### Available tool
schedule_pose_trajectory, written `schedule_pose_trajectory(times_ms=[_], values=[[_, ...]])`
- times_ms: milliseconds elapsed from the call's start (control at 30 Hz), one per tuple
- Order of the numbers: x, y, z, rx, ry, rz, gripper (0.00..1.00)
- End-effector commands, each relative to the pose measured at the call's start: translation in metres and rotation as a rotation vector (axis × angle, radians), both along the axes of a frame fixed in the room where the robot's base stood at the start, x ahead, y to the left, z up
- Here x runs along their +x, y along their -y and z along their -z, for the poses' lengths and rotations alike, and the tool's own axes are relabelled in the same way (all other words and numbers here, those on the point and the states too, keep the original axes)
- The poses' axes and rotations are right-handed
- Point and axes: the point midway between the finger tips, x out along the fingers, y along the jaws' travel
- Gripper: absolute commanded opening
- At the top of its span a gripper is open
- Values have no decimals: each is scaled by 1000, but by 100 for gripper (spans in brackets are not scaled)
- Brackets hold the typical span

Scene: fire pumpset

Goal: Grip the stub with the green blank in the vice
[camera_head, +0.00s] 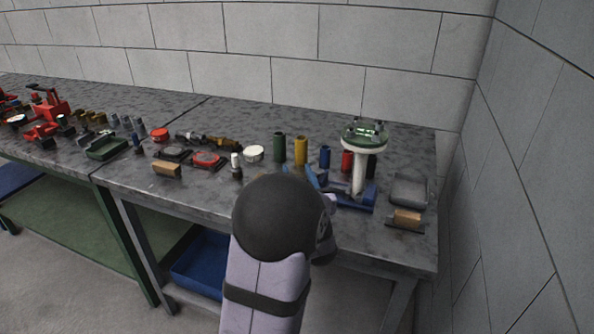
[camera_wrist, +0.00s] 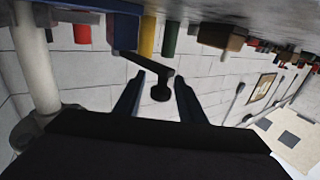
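The stub, a white upright pipe (camera_head: 358,175), stands at the blue vice (camera_head: 355,200) on the right part of the bench. The green blank (camera_head: 365,133) sits on top of the stub's flange. In the wrist view, which is upside down, the stub (camera_wrist: 36,60) is at the left, and a blue part of the vice (camera_wrist: 122,30) is at the top. My gripper (camera_wrist: 158,97) is open, left of the vice in the head view. A black handle with a knob (camera_wrist: 160,88) shows between its fingers; contact cannot be told. My arm partly hides the gripper in the head view.
Green (camera_head: 279,147), yellow (camera_head: 301,150) and blue (camera_head: 325,157) cylinders stand behind the gripper. A grey tray (camera_head: 409,190) and a wooden block (camera_head: 407,217) lie right of the vice. Red tools and fittings fill the bench's left. A wall closes off the right.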

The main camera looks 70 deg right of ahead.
Motion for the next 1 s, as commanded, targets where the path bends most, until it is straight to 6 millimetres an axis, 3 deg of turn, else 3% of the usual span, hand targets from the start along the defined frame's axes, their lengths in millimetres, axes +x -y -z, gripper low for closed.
schedule_pose_trajectory(times_ms=[433,467,600,1000], values=[[6,10,0,1,0,0,37],[6,10,0,1,0,0,34],[6,10,0,0,1,0,1],[8,11,1,0,1,25,0]])
